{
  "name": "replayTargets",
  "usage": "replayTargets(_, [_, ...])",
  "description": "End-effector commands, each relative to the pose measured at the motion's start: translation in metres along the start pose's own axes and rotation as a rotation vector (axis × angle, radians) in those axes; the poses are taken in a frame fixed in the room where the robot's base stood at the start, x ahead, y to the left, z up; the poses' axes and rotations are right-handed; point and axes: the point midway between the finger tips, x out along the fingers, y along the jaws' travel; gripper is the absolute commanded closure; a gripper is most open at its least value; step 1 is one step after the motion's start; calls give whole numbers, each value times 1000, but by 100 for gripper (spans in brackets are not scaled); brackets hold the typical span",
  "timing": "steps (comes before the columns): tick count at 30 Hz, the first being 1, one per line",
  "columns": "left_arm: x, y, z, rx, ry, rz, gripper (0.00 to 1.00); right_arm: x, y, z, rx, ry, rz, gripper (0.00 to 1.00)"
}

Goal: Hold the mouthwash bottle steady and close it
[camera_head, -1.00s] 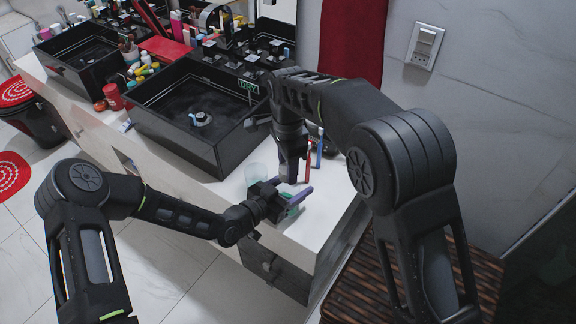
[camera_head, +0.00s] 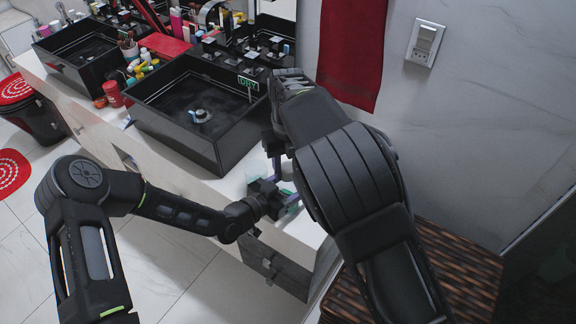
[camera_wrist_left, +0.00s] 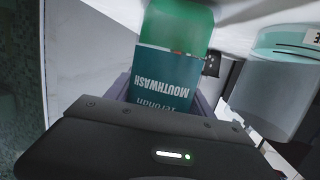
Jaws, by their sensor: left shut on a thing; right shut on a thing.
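The mouthwash bottle (camera_wrist_left: 172,75) is green with a dark teal label, its lettering upside down in the left wrist view. In the head view only a little green of it shows beside the left gripper. My left gripper (camera_head: 283,199) is shut on the bottle, with its purple fingers on both sides of it, low over the counter's front end. My right gripper (camera_head: 279,166) points down just above and behind it, shut at the bottle's top. The cap is too small and covered to make out, and the right forearm hides part of the area.
A clear cup (camera_wrist_left: 282,82) stands close beside the bottle. The black sink (camera_head: 195,115) is to the left on the white counter (camera_head: 222,185). A red towel (camera_head: 350,50) hangs on the wall. A woven brown hamper (camera_head: 450,270) stands at the right.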

Motion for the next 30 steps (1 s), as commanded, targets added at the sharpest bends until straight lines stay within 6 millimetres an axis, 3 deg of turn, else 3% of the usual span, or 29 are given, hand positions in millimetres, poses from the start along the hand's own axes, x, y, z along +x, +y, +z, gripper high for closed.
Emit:
replayTargets(4, [0,-1,0,1,1,-2,100,0,1,-1,162,1,-5,100])
replayTargets(13, [0,-1,0,1,1,-3,100,-1,1,0,185,-2,0,100])
replayTargets(14, [0,-1,0,0,1,-3,100,-1,1,0,185,-2,0,62])
replayTargets(22, [0,-1,0,1,1,-2,100,-1,1,0,183,-3,-1,41])
replayTargets(30, [0,-1,0,1,1,-1,100,-3,1,1,182,-4,0,41])
